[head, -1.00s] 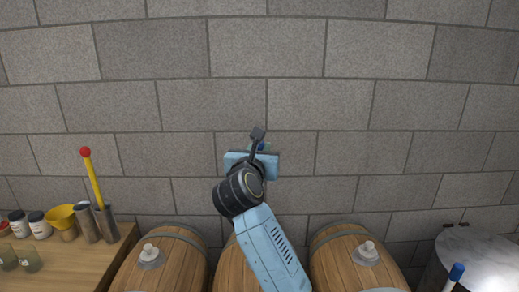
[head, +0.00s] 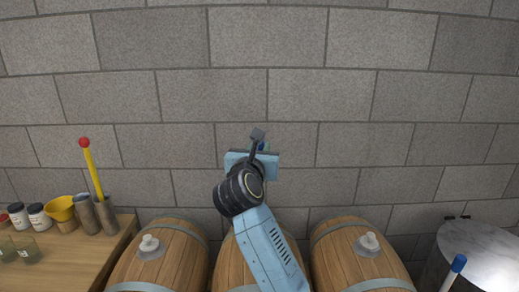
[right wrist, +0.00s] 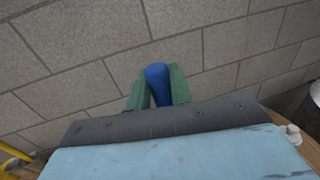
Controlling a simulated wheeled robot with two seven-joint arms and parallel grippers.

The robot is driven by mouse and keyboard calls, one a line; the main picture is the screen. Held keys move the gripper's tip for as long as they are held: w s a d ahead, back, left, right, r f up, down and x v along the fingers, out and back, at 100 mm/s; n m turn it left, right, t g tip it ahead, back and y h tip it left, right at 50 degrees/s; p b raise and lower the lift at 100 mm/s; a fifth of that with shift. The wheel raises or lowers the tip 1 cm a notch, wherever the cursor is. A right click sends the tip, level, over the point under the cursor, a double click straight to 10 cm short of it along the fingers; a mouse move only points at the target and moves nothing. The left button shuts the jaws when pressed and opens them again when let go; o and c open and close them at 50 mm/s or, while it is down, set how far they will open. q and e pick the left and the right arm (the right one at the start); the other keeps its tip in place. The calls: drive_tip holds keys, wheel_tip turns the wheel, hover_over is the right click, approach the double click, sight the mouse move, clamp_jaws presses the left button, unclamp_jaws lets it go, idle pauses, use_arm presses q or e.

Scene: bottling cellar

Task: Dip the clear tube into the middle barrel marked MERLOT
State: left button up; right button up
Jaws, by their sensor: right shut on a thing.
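My right gripper (head: 259,145) is raised in front of the wall, above the middle barrel (head: 228,262). In the right wrist view its green fingers (right wrist: 158,90) are shut on a blue-ended thing (right wrist: 157,73). Only the blue end shows clearly; any clear length below it is hidden, so I cannot tell whether it is the clear tube. My arm covers much of the middle barrel, including where its opening might be. No MERLOT marking is readable. My left gripper is not in view.
A left barrel (head: 172,268) and a right barrel (head: 340,265) with pale bungs flank the middle one. A wooden bench (head: 75,270) at left holds jars, a yellow funnel (head: 60,208) and a red-tipped yellow rod (head: 93,170).

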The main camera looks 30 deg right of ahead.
drive_tip(key=shift+f+b, duration=1.3)
drive_tip(key=shift+f, duration=0.65)
wheel_tip(320, 180, down, 8)
drive_tip(key=b, duration=0.5)
drive_tip(key=shift+r, duration=0.25)
drive_tip(key=shift+f, duration=0.1)
wheel_tip(320, 180, down, 7)
drive_tip(key=b, duration=0.5)
drive_tip(key=shift+f+b, duration=0.15)
drive_tip(key=shift+b, duration=0.15)
idle(0.4)
idle(3.3)
